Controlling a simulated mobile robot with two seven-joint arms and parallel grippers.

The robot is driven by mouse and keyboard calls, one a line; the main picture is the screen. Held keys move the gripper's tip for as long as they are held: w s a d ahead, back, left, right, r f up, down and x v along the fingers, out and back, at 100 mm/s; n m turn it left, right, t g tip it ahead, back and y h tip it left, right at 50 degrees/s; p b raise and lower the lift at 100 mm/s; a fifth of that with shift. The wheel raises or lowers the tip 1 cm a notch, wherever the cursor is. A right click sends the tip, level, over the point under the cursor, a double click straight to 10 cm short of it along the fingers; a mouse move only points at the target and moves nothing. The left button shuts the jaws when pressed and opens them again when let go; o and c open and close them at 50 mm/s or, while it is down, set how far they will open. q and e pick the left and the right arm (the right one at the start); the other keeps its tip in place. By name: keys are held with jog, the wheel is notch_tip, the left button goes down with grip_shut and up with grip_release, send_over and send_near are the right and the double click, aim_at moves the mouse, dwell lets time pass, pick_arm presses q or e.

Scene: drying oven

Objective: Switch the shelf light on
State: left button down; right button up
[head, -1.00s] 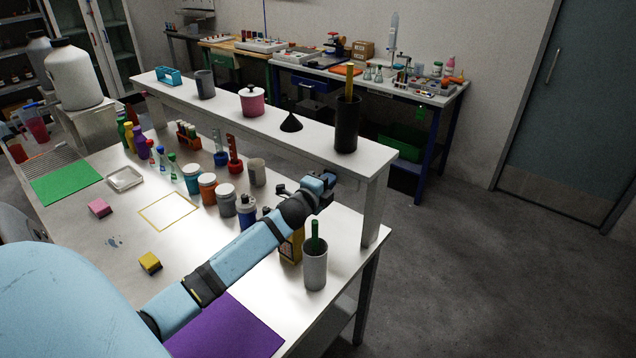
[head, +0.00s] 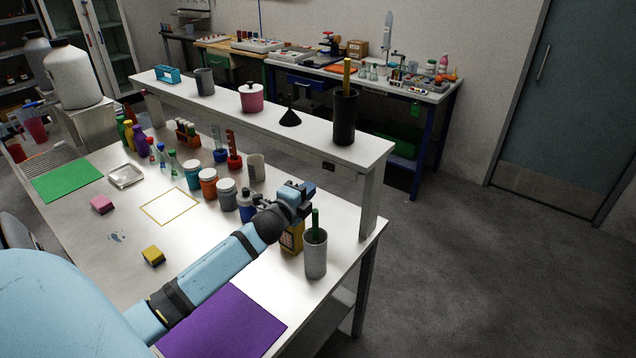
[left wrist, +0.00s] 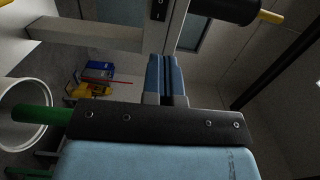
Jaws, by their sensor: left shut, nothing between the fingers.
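A small black switch (head: 328,166) sits on the front face of the shelf (head: 380,152), near its right end. It also shows in the left wrist view (left wrist: 159,10) at the top, as a black rocker on the shelf's edge. My left gripper (head: 303,192) is shut and empty, below the switch and a little to its left, apart from it. In the left wrist view its blue fingers (left wrist: 166,78) are together and point up toward the switch. I cannot tell from the pictures whether the shelf light is on. My right gripper is not in view.
A grey cup with a green stick (head: 316,255) and a yellow bottle (head: 291,238) stand close below my left gripper. A black cylinder (head: 345,118) stands on the shelf above. Several jars line the bench to the left. The floor at the right is clear.

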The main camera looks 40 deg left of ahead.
pick_arm(q)
jog(key=s, duration=0.4)
jog(key=shift+s+d+f, duration=0.1)
jog(key=shift+s+d, duration=0.05)
jog(key=shift+d, duration=0.1)
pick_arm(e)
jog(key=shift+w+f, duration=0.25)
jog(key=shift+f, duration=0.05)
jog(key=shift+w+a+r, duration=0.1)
pick_arm(q)
jog(key=shift+f, duration=0.1)
